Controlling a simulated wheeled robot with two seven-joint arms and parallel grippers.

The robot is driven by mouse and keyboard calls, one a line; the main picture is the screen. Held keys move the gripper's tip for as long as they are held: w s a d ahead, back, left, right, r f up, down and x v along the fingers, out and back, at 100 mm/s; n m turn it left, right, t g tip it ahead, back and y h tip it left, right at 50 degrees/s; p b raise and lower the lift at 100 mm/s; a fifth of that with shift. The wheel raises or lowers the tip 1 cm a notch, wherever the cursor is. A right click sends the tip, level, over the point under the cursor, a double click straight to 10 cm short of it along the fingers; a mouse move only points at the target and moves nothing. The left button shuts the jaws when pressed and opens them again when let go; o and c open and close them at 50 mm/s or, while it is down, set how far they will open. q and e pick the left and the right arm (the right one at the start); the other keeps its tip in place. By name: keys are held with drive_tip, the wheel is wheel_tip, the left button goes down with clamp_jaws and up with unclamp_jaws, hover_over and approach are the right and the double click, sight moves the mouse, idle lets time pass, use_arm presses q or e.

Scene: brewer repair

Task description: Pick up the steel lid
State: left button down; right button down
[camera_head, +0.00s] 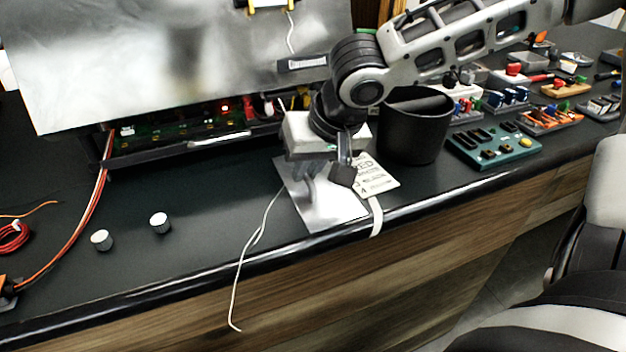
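A thin, shiny steel plate (322,208), which looks like the steel lid, lies at the front edge of the dark bench. A white printed card (378,182) lies beside it, partly behind my gripper. My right gripper (326,177) points down over the plate's upper part and hides some of it. Its fingers look apart, with nothing seen between them. I cannot tell whether they touch the plate. A larger steel panel (180,60) stands at the back left, above an opened case with a circuit board (190,132). My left gripper is not in view.
A black cup (414,128) stands close to the right of my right gripper. A teal tray (494,146) and several small parts fill the right side. Two small knobs (160,222) and red wires (92,205) are at left. A white cord (252,245) hangs over the edge.

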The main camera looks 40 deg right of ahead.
drive_tip(key=shift+r, duration=0.1)
wheel_tip(320, 180, up, 10)
drive_tip(key=p, duration=0.2)
